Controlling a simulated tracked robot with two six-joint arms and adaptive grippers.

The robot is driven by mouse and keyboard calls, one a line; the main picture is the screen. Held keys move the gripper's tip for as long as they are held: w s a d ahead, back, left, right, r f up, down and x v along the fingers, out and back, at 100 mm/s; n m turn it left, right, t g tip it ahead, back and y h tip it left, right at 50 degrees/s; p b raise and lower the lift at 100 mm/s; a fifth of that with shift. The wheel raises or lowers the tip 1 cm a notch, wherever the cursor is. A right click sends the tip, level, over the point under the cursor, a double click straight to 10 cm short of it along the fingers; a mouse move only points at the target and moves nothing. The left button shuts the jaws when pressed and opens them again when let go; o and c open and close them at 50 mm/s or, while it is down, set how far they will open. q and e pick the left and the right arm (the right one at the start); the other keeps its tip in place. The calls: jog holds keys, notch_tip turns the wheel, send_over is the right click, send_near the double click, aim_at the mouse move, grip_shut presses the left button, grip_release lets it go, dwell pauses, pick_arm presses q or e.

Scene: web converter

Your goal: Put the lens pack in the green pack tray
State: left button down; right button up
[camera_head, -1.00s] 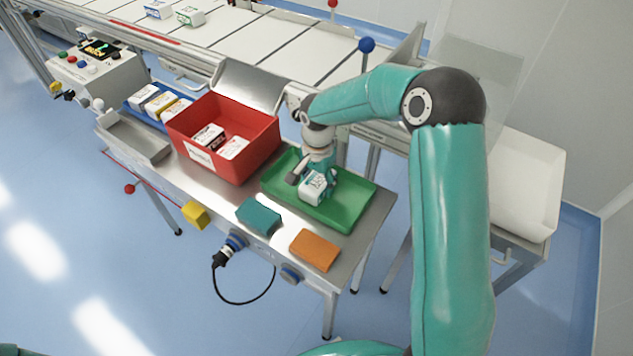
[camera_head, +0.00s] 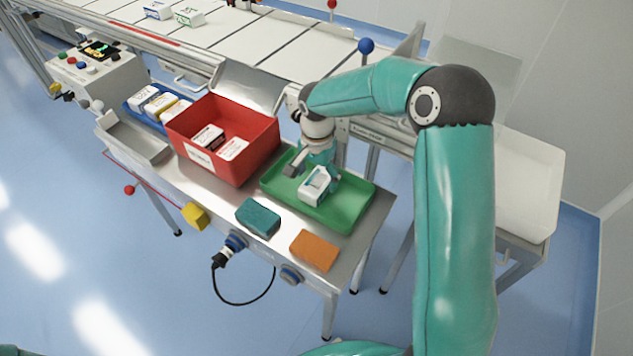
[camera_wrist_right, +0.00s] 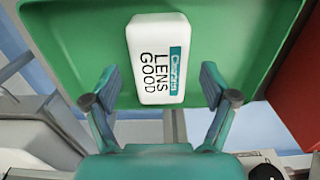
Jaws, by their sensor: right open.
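The white lens pack (camera_head: 311,198) lies in the green pack tray (camera_head: 345,216), near the tray's middle. In the right wrist view the lens pack (camera_wrist_right: 157,60) shows its black "LENS GOOD" lettering and a teal label, with the green tray (camera_wrist_right: 75,50) around it. My right gripper (camera_head: 308,172) is over the tray beside the pack. In the wrist view the right gripper (camera_wrist_right: 160,92) has its fingers spread wide, with nothing between the tips, and the pack lies just beyond them, apart from both. My left gripper is not in view.
A red bin (camera_head: 256,142) holding packs stands left of the tray. A blue tray (camera_head: 133,109) with several packs is farther left. A teal block (camera_head: 258,217), an orange block (camera_head: 314,250) and a yellow block (camera_head: 195,215) are near the front edge. The conveyor (camera_head: 260,40) runs behind.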

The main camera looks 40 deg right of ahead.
aim_at(317, 180)
notch_tip(317, 180, up, 9)
jog(key=shift+r, duration=0.2)
jog(key=shift+p, duration=0.3)
